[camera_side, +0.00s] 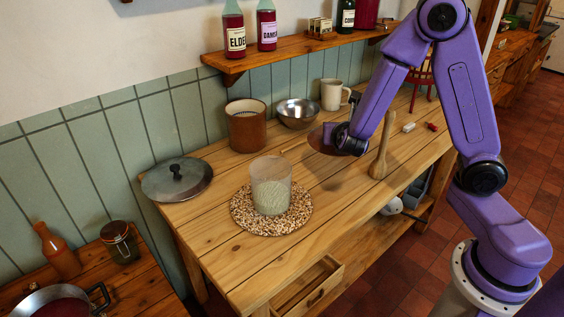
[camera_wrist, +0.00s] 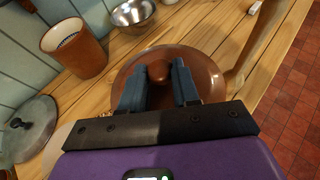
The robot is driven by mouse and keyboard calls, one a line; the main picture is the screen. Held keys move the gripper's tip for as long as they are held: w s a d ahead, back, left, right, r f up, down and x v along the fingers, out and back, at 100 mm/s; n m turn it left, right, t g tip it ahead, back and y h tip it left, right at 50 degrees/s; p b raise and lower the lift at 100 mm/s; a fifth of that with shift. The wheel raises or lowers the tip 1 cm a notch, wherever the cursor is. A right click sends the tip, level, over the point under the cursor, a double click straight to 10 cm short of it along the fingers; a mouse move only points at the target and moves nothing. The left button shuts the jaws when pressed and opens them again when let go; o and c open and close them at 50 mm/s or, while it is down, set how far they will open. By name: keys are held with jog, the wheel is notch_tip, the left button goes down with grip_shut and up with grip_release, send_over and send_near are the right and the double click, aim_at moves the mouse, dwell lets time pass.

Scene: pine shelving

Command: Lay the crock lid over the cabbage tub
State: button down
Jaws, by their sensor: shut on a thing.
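My gripper (camera_wrist: 158,76) is shut on the round knob of a glossy brown crock lid (camera_wrist: 203,65). In the side view the lid (camera_side: 322,141) is held above the bench, and the fingers of my gripper (camera_side: 337,137) are partly hidden by the wrist. A clear tub with pale green contents (camera_side: 270,186), which looks like the cabbage tub, stands upright on a speckled round mat (camera_side: 241,213). The tub's top looks open. The lid is apart from the tub, to its right and farther back.
A brown crock (camera_side: 247,127), a metal bowl (camera_side: 297,113) and a cream mug (camera_side: 333,95) stand along the wall. A grey lid with a dark knob (camera_side: 177,180) lies at the left. A wooden pestle-like tool (camera_side: 380,155) stands right of my gripper.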

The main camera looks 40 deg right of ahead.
jog(key=s+a+r+n+t+y, duration=0.2)
jog(key=s+a+r, duration=0.2)
jog(key=a+r, duration=0.25)
jog(key=s+a+r+n+t+y, duration=0.1)
jog(key=s+a+r+n+y, duration=0.1)
jog(key=s+a+r, duration=0.45)
jog(key=w+a+f, duration=0.4)
jog(key=w+f, duration=1)
jog(key=w, duration=0.2)
jog(key=shift+w+f, duration=0.3)
jog(key=shift+a, duration=0.1)
jog(key=shift+f, duration=0.4)
jog(key=shift+f, duration=0.25)
